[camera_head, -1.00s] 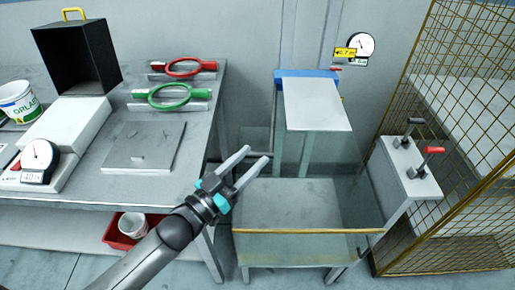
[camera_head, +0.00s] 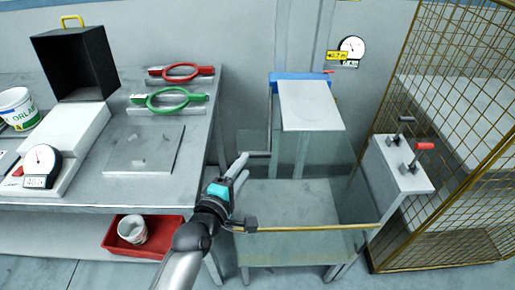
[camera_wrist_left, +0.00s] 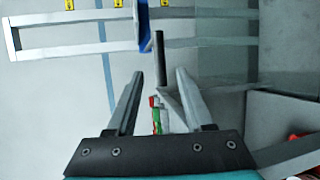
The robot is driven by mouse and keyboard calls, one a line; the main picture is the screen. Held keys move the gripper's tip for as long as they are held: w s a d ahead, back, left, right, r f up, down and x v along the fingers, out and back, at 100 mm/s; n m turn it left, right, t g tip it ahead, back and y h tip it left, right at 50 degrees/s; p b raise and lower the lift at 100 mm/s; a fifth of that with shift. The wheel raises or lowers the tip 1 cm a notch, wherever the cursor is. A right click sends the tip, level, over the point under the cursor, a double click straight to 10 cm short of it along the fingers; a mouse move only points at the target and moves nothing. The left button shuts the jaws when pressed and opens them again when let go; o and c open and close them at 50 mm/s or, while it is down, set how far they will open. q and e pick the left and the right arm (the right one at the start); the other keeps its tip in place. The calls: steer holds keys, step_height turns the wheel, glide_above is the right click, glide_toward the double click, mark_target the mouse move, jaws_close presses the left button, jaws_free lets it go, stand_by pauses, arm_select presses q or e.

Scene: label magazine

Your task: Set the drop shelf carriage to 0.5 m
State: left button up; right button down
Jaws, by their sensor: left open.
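The drop shelf carriage is a blue block (camera_head: 286,78) carrying a pale grey shelf plate (camera_head: 310,104), on upright rails at the back wall. A thin dark bar (camera_head: 258,154) sticks out on its left side. A yellow tag reading about 0.7 m (camera_head: 337,56) is on the wall beside the rails. My left gripper (camera_head: 240,167) is open and empty, with its fingertips close to the bar's end. In the left wrist view the blue carriage part (camera_wrist_left: 143,25) and dark bar (camera_wrist_left: 160,58) appear ahead, between the fingers' lines. My right gripper is out of view.
A glass-sided bin with a yellow front edge (camera_head: 300,229) stands below the shelf. A post with black and red levers (camera_head: 405,170) and a mesh cage (camera_head: 460,130) are to the right. A bench (camera_head: 100,192) is at left, a dial (camera_head: 352,47) on the wall.

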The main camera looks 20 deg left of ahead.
mark_target(254, 152)
arm_select(q)
steer(key=b+x, duration=0.1)
steer(key=x, duration=0.9)
steer(key=shift+b, duration=0.35)
jaws_close()
stand_by(1.0)
